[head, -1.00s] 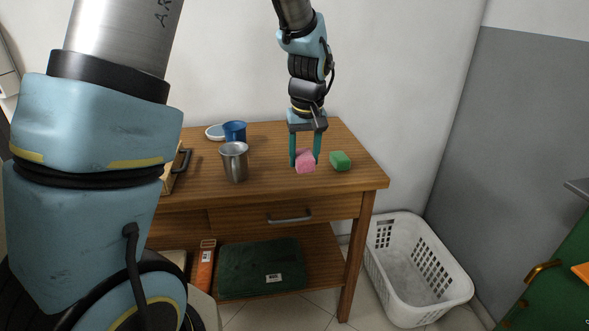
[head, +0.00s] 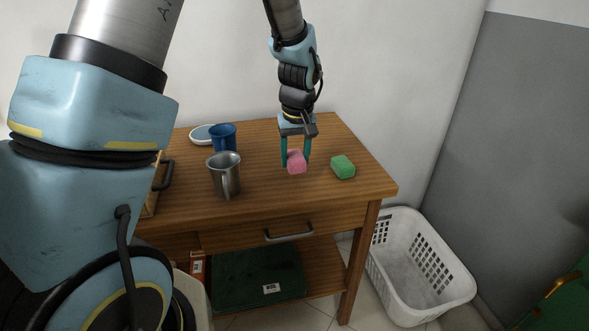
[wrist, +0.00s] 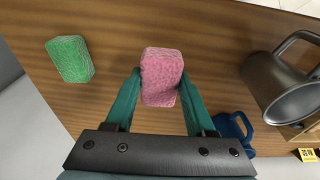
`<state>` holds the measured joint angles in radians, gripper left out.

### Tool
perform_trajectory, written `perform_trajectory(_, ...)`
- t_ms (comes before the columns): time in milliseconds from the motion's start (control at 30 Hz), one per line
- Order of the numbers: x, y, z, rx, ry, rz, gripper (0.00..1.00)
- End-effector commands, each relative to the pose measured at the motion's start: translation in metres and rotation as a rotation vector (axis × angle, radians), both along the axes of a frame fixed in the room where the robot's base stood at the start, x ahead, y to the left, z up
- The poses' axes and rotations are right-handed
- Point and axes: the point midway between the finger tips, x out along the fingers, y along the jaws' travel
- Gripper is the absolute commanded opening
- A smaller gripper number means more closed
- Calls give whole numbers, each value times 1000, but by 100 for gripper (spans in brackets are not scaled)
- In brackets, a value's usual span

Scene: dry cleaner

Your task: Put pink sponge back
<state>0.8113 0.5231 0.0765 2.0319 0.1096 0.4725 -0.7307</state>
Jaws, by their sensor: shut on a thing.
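The pink sponge (head: 296,162) is between the two teal fingers of my gripper (head: 295,164), over the right half of the wooden table. In the wrist view the pink sponge (wrist: 161,77) is clasped by the fingertips of my gripper (wrist: 161,92), which is shut on it. I cannot tell whether the sponge touches the tabletop or hangs just above it.
A green sponge (head: 343,167) lies to the right on the table (head: 270,205). A metal mug (head: 225,176), a blue mug (head: 222,138) and a white-rimmed dish (head: 202,133) stand to the left. A white basket (head: 418,270) is on the floor at right.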

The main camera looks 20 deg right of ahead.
Motion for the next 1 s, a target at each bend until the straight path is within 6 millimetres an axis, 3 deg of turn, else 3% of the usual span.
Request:
perform_trajectory(333,0,0,-41,1,2,0,3)
perform_trajectory(767,0,0,-50,-1,-1,0,3)
perform_trajectory(800,0,0,-49,-1,-1,0,58)
perform_trajectory(1000,0,0,-49,-1,-1,0,80)
